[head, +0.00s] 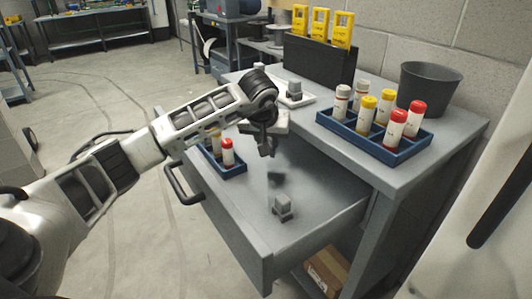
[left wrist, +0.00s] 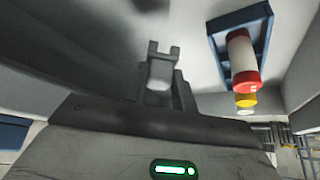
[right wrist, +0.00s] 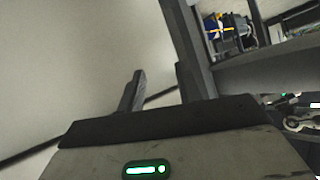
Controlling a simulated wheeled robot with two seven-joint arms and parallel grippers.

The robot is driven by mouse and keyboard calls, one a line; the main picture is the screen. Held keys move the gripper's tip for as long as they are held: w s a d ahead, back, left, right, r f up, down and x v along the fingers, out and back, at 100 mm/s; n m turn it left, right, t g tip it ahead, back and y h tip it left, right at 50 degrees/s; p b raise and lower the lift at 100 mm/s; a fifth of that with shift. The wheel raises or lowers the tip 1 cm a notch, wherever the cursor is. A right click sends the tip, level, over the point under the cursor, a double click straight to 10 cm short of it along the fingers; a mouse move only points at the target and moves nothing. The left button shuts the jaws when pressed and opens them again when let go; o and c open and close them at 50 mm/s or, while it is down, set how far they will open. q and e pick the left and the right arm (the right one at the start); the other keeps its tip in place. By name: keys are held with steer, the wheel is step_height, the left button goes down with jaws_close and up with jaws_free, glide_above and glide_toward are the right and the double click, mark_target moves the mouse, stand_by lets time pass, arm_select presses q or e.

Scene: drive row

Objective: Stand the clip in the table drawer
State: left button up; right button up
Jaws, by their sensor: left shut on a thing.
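My left gripper (head: 266,148) hangs over the open table drawer (head: 235,205), pointing down. It is shut on a small grey clip (left wrist: 160,72), seen between the fingers in the left wrist view; the fingers hide part of it. A dark shadow lies on the drawer floor below. Another grey clip-like piece (head: 282,208) stands on the drawer floor nearer the front right. A similar grey piece (head: 294,92) is on a white plate on the tabletop. My right gripper (right wrist: 157,90) shows only in its own wrist view, fingers apart and empty.
A small blue tray (head: 236,170) with red- and yellow-capped tubes sits in the drawer's left end; it also shows in the left wrist view (left wrist: 222,62). The tabletop holds a larger blue tube rack (head: 400,158), a dark bin (head: 430,88) and a black box (head: 318,64) with yellow items.

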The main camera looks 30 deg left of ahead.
arm_select(q)
steer(key=shift+w+a+f, duration=0.25)
steer(key=shift+f, duration=0.2)
steer(key=f, duration=0.3)
steer(key=shift+w+a+f+b, duration=0.15)
steer(key=shift+a+f+b, duration=0.05)
steer(key=shift+b, duration=0.1)
arm_select(e)
steer(key=shift+w+a+f, duration=0.15)
steer(key=shift+f, duration=0.5)
arm_select(q)
steer(key=shift+f, duration=0.15)
steer(key=o, duration=1)
